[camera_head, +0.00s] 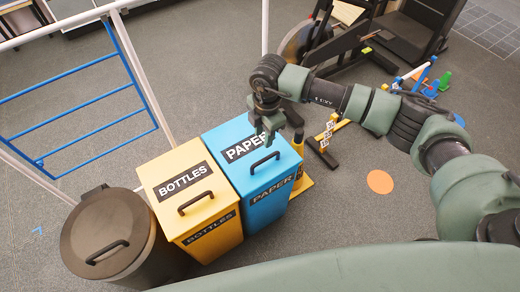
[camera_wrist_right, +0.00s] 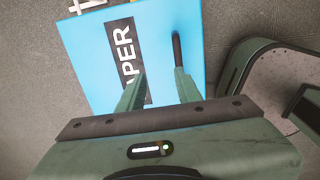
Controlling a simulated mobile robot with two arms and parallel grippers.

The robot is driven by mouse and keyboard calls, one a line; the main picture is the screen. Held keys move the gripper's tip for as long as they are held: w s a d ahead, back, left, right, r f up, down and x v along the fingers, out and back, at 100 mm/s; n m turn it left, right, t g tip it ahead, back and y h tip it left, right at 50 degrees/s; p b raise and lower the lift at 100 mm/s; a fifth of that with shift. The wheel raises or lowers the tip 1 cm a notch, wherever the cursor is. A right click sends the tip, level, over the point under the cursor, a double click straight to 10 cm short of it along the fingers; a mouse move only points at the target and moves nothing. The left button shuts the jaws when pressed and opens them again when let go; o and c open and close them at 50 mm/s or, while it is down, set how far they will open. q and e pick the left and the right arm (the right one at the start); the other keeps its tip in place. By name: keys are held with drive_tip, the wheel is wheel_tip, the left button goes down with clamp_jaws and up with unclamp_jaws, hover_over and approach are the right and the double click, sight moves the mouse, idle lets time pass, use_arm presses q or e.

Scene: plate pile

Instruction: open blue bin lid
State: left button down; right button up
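The blue bin (camera_head: 265,205), marked PAPER, stands upright with its blue lid (camera_head: 222,138) lying shut on top. A black bar handle (camera_head: 265,161) is on the lid near its front edge. My right gripper (camera_head: 281,130) hangs over the back right part of the lid and hides some of it. In the right wrist view the gripper (camera_wrist_right: 158,82) has its two fingers apart with nothing between them. The dark handle (camera_wrist_right: 177,50) shows just beyond the right finger there. I cannot tell the exact height gap. My left gripper is not in view.
A yellow BOTTLES bin (camera_head: 190,190) stands right beside the blue bin on the left. A dark round bin (camera_head: 108,235) is left of that. A blue-barred rack (camera_head: 80,110) stands behind. Exercise equipment (camera_head: 345,45) is at the back. Floor right of the bins is mostly clear.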

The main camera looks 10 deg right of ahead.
drive_tip(key=shift+s+d+f+b, duration=0.2)
drive_tip(key=shift+s+f, duration=0.1)
drive_tip(key=shift+f, duration=0.35)
drive_tip(key=shift+s+d+f+b, duration=0.1)
drive_tip(key=shift+s+f+b, duration=0.2)
drive_tip(key=shift+f, duration=0.35)
drive_tip(key=shift+s+d+f+b, duration=0.1)
drive_tip(key=shift+s+f, duration=0.25)
drive_tip(key=shift+f, duration=0.3)
